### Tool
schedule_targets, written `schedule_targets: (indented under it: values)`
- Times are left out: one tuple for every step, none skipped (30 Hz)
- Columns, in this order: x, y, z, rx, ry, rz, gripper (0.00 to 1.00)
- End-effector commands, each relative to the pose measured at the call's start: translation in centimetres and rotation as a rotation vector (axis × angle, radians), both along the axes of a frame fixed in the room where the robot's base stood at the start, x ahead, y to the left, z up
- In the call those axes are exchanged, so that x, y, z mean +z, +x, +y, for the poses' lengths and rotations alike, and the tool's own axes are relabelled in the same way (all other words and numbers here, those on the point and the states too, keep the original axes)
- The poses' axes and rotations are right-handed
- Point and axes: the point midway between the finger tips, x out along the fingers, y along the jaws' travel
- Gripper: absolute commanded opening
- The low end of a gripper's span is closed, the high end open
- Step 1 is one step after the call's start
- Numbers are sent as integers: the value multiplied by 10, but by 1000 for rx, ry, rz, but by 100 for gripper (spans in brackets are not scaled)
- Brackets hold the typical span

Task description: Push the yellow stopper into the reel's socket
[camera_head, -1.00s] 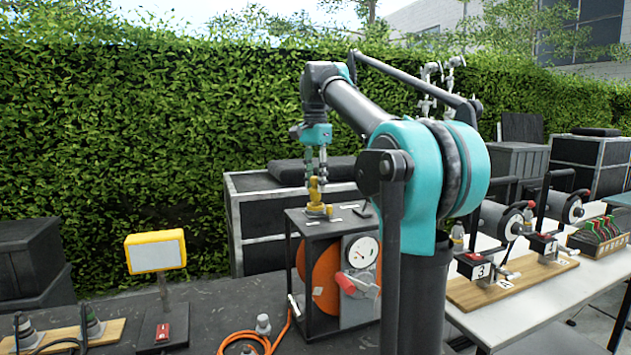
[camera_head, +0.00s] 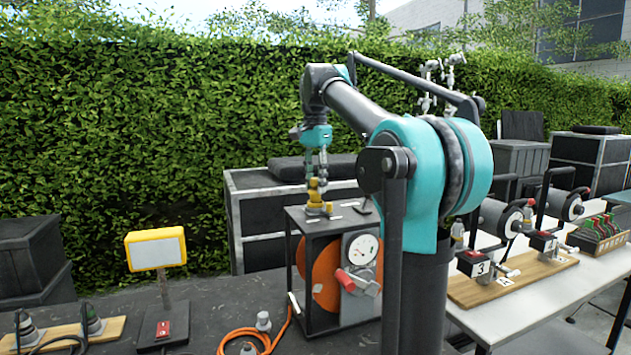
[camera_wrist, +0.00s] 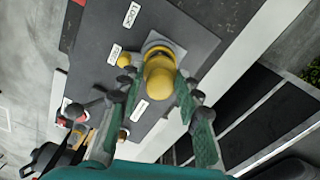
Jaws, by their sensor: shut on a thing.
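The reel (camera_head: 326,276) is an orange drum in a dark frame on the table. The yellow stopper (camera_head: 316,191) stands upright on the frame's top. In the wrist view, the rounded yellow stopper (camera_wrist: 160,76) shows between my fingers, over a grey square collar on the dark top plate. My gripper (camera_head: 316,180) points down from above, and its fingers are shut on the stopper. It also fills the lower wrist view (camera_wrist: 159,92). The stopper covers the socket, so I cannot tell how deep it sits.
The reel's front has a dial (camera_head: 362,249) and a red handle (camera_head: 346,281). An orange cable (camera_head: 262,334) lies in front. A yellow-framed lamp (camera_head: 156,250) stands left. A white table (camera_head: 510,305) with several devices is right. A small yellow knob (camera_wrist: 124,60) is beside the stopper.

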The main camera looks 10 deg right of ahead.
Motion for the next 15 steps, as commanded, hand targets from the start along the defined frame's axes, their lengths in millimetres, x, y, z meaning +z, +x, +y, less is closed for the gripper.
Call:
schedule_targets:
  values:
    - [-1, 0, 0, 0, 0, 0, 5]
    - [-1, 0, 0, 0, 0, 0, 5]
    - [-2, 0, 0, 0, 0, 0, 5]
    - [-3, 0, 0, 0, 0, 0, 5]
    - [-3, 0, 0, 0, 0, 0, 5]
    - [-4, 0, 0, 0, 0, 0, 5]
    - [-4, 0, 0, 0, 0, 0, 5]
    - [-5, 0, 0, 0, 0, 0, 5]
    - [-5, 0, 0, 0, 0, 0, 5]
    - [-6, 0, 0, 0, 0, 0, 5]
    - [-6, 0, 0, 0, 0, 0, 5]
    - [-7, 0, 0, 0, 0, 0, 5]
    - [-7, 0, 0, 0, 0, 0, 5]
    - [-8, 0, 0, 0, 0, 0, 5]
    - [-8, 0, 0, 0, 0, 0, 5]
